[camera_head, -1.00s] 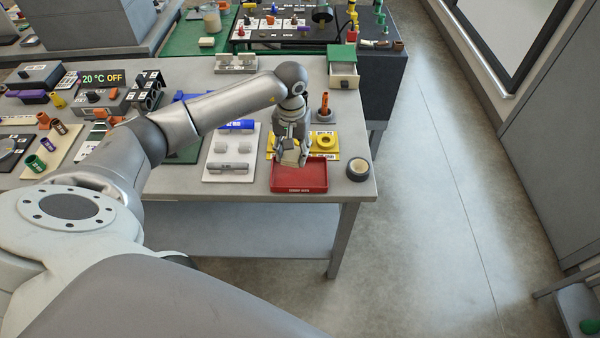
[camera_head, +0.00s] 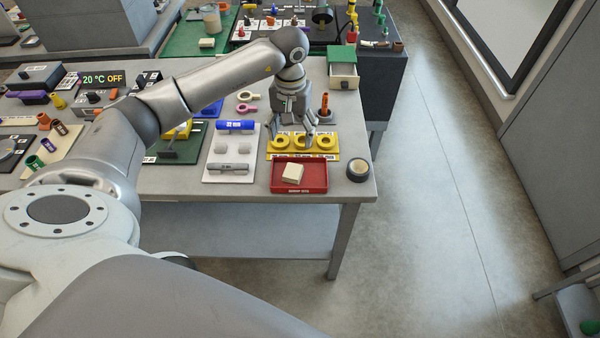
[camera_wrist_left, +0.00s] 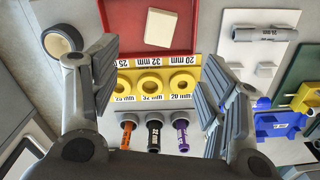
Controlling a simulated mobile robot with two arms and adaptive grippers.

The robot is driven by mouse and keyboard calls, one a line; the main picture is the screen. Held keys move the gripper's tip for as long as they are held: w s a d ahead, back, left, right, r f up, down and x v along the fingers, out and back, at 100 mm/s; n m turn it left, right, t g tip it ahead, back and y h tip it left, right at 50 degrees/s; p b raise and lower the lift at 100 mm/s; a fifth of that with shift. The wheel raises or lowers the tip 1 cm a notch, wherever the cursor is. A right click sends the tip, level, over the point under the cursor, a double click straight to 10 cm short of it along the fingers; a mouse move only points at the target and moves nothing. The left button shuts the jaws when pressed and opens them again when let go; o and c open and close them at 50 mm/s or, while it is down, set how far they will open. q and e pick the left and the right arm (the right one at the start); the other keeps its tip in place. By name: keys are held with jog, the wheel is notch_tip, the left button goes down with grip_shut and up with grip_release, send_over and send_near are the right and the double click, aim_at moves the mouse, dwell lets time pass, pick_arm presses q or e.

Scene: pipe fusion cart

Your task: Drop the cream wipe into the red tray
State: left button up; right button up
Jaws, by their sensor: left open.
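The cream wipe (camera_head: 292,173) lies inside the red tray (camera_head: 314,188), on its floor left of the middle. Both also show in the left wrist view, the wipe (camera_wrist_left: 161,28) near the top and the tray (camera_wrist_left: 127,45) around it. My left gripper (camera_head: 291,134) is open and empty above the yellow ring board (camera_head: 272,157), behind the tray and apart from the wipe. In the left wrist view its two fingers (camera_wrist_left: 160,85) are spread wide with nothing between them. My right gripper is not in view.
A tape roll (camera_head: 358,170) stands right of the tray near the table corner. A white board (camera_head: 219,175) with a blue 32 mm cylinder (camera_head: 236,126) lies to the left. Orange, black and purple plugs (camera_wrist_left: 154,132) stand behind the yellow rings.

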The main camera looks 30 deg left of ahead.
pick_arm(q)
jog(key=shift+r, duration=2.3)
